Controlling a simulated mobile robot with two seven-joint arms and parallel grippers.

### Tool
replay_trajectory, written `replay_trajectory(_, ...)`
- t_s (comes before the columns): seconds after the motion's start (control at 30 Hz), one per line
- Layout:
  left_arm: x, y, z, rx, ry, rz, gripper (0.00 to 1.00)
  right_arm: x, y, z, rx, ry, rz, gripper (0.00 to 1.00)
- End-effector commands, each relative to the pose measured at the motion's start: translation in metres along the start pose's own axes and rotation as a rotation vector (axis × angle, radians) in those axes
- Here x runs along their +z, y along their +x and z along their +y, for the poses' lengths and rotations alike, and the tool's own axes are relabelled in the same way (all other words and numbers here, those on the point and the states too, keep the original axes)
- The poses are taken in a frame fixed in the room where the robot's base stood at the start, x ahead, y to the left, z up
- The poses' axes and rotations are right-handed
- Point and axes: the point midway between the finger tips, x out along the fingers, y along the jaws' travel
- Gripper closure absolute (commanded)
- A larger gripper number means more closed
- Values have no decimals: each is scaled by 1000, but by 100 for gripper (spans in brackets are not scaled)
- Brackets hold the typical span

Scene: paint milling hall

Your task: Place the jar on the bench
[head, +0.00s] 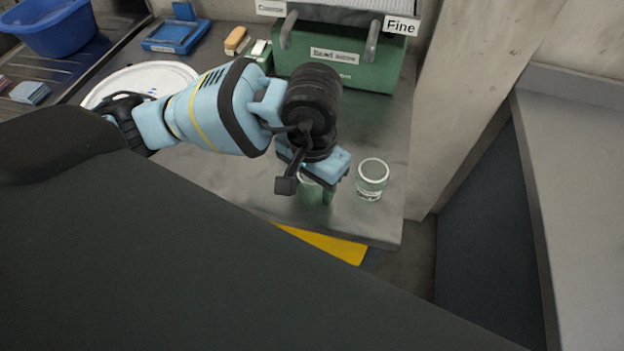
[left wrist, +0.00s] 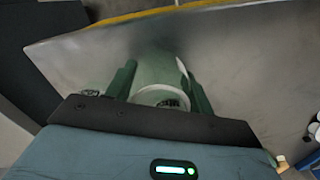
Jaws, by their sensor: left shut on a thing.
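My left gripper (head: 318,192) is over the front part of the grey bench (head: 235,188), pointing down. In the left wrist view its two dark green fingers (left wrist: 160,88) are shut on a pale green glass jar (left wrist: 158,72) with a white rim. In the head view the gripper mostly hides this jar. I cannot tell whether its base touches the bench. A second, clear glass jar (head: 372,179) with a pale rim stands upright on the bench, just right of the gripper and apart from it. My right gripper is not in view.
A white round plate (head: 150,78), a blue scale (head: 176,36) and a blue basin (head: 50,25) are at left. A concrete pillar (head: 470,110) is at right.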

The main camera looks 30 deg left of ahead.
Motion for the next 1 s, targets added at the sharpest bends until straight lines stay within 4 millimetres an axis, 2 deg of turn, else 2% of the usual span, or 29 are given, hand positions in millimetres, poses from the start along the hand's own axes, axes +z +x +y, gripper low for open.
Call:
replay_trajectory(0.07, 0, 4, 0, 0, 0, -3, 69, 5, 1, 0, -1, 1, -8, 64)
replay_trajectory(0.1, 0, 3, 0, 0, 0, -2, 43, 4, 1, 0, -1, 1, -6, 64)
replay_trajectory(0.23, 0, 2, 0, 0, 0, -1, 26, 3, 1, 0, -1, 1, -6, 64)
replay_trajectory(0.53, 0, 1, 0, 0, 0, -1, 25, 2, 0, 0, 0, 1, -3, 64)
replay_trajectory(0.67, -1, -7, 0, 1, 0, 3, 25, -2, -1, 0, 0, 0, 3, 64)
replay_trajectory(0.77, -1, -21, 0, 1, 0, 4, 25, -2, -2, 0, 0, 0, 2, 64)
replay_trajectory(1.0, -1, -70, 0, 1, 0, 5, 25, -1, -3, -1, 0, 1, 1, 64)
